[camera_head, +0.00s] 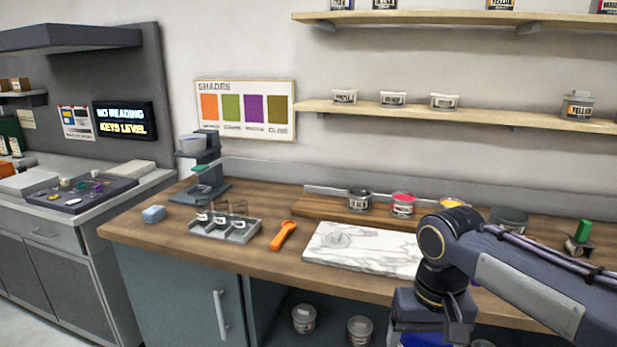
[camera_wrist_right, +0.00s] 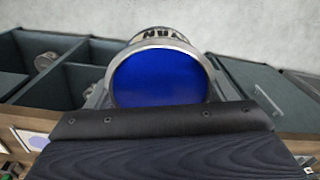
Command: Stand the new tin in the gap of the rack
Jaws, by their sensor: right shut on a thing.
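A tin with a bright blue top (camera_wrist_right: 160,78) is held in my right gripper (camera_wrist_right: 160,120), part of its lettered label showing beyond the rim. In the head view a sliver of the blue tin (camera_head: 427,341) shows at the bottom edge, below my right gripper (camera_head: 432,328), in front of the counter. The wooden rack (camera_head: 325,204) lies along the back of the counter. A dark-topped tin (camera_head: 359,198), a pinkish-red tin (camera_head: 403,204) and a yellow tin (camera_head: 452,203) stand on it. My left gripper is out of view.
A marble slab (camera_head: 365,249) with a clear round thing lies before the rack. A dark round container (camera_head: 510,218) stands right. Tins sit in the open cabinet below.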

